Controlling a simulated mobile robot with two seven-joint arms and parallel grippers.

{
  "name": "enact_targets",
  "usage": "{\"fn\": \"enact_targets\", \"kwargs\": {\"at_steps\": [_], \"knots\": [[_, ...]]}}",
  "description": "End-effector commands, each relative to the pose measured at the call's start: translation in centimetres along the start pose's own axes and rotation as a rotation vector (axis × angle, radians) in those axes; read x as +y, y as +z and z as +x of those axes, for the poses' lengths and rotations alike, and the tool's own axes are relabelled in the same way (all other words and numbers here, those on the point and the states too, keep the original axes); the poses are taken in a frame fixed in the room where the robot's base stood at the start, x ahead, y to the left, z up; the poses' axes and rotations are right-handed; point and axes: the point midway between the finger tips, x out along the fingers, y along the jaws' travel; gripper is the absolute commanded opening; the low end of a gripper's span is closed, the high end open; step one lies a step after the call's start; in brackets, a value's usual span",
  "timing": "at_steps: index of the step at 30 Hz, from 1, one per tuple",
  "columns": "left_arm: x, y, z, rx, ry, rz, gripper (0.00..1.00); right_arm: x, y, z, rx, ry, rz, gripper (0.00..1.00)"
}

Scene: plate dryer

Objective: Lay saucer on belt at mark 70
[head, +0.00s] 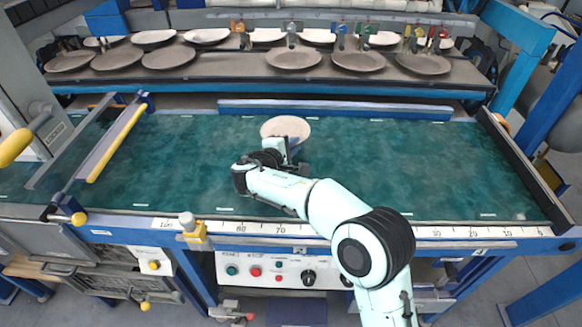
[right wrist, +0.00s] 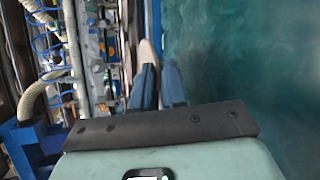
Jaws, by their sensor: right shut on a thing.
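The pale saucer (head: 287,126) is over the far half of the teal belt (head: 430,160) in the head view. My right gripper (head: 289,147) is shut on its near edge. In the right wrist view the saucer (right wrist: 149,58) shows as a thin pale sliver at the blue fingers (right wrist: 158,82). I cannot tell whether the saucer touches the belt. Mark 70 (head: 281,229) is on the scale along the belt's front edge, and the saucer is roughly in line with it in the picture. My left gripper is not in view.
A rack shelf (head: 225,72) with several plates stands behind the belt, beyond a blue rail (head: 335,109). A yellow-edged bar (head: 117,143) crosses the belt at left. A dark side rail (head: 524,168) bounds the right end. The belt right of my arm is clear.

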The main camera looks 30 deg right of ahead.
Motion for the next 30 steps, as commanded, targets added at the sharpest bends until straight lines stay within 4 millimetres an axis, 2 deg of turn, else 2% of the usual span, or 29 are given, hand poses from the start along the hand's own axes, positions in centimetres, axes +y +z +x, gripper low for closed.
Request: {"fn": "enact_targets", "kwargs": {"at_steps": [7,12,15,23,24,25,30], "knots": [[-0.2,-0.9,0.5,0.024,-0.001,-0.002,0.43,-2.0,-0.7,0.7,0.0,0.001,0.001,0.0],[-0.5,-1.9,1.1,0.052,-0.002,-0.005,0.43,-5.0,-1.5,1.7,-0.001,0.0,-0.001,0.0],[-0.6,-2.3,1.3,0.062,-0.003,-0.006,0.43,-6.1,-1.9,2.1,0.0,0.0,0.001,0.0],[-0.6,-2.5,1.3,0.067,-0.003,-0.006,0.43,-6.4,-2.0,2.2,0.0,0.001,0.002,0.0],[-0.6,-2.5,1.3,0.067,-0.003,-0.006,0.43,-6.5,-2.0,2.2,0.0,0.0,0.001,0.16],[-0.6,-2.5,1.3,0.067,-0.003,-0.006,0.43,-6.5,-2.0,2.2,0.0,0.0,0.001,0.23],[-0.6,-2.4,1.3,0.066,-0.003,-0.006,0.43,-6.5,-2.0,2.2,0.0,0.0,0.001,0.23]]}}
